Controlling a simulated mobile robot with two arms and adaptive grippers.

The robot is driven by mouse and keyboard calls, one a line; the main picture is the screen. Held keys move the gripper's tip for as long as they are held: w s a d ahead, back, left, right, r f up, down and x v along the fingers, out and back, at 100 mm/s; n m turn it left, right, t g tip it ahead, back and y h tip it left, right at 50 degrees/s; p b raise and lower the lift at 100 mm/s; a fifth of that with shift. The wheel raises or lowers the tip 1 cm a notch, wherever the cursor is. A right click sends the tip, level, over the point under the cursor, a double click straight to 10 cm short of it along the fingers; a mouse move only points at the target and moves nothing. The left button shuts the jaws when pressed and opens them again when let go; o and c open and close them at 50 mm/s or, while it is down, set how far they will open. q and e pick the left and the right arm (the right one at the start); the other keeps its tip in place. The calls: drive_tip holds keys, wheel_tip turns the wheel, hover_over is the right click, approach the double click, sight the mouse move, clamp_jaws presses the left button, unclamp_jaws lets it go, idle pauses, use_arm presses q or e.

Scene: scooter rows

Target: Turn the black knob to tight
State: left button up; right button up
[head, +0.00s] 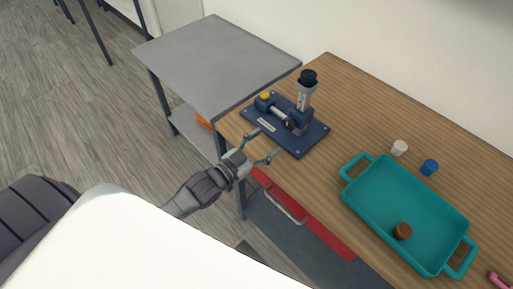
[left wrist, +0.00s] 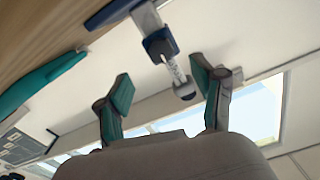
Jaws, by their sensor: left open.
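The black knob (head: 308,77) sits on top of an upright grey post with a marked scale. The post rises from a dark blue fixture (head: 312,138) near the left end of the wooden table. My left gripper (head: 263,146) is open and empty, in front of the fixture and lower left of the knob, apart from both. In the left wrist view its two green-padded fingers (left wrist: 162,88) are spread, and part of the fixture (left wrist: 160,44) with its post shows tilted beyond them. My right gripper is not in view.
A teal tray (head: 357,204) holding a brown round piece (head: 402,231) stands to the right. A white cup (head: 399,148) and a blue one (head: 430,167) are behind it. A yellow-topped part (head: 265,96) sits on the fixture. A grey side table (head: 215,60) adjoins at left.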

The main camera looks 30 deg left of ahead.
use_arm(q)
drive_tip(key=shift+v, duration=1.6)
drive_tip(key=s+a+f+n+g+y+b, duration=0.1)
drive_tip(key=s+a+f+n+g+y, duration=0.3)
drive_tip(key=f, duration=1.1)
drive_tip(key=s+a+f+m+g+y, duration=0.1)
drive_tip(key=s+f+g, duration=0.3)
drive_tip(key=f, duration=1.1)
drive_tip(key=s+d+f+g, duration=0.1)
drive_tip(key=s+f+g, duration=0.1)
drive_tip(key=s+f, duration=0.4)
drive_tip(key=s+d+f+g+b, duration=0.1)
drive_tip(key=s+f+g, duration=0.2)
drive_tip(key=s+f, duration=0.4)
drive_tip(key=s+d+f+n+g+y, duration=0.1)
drive_tip(key=s+f+g, duration=0.2)
drive_tip(key=s, duration=1.5)
wheel_tip(320, 180, down, 4)
drive_tip(key=shift+r, duration=0.15)
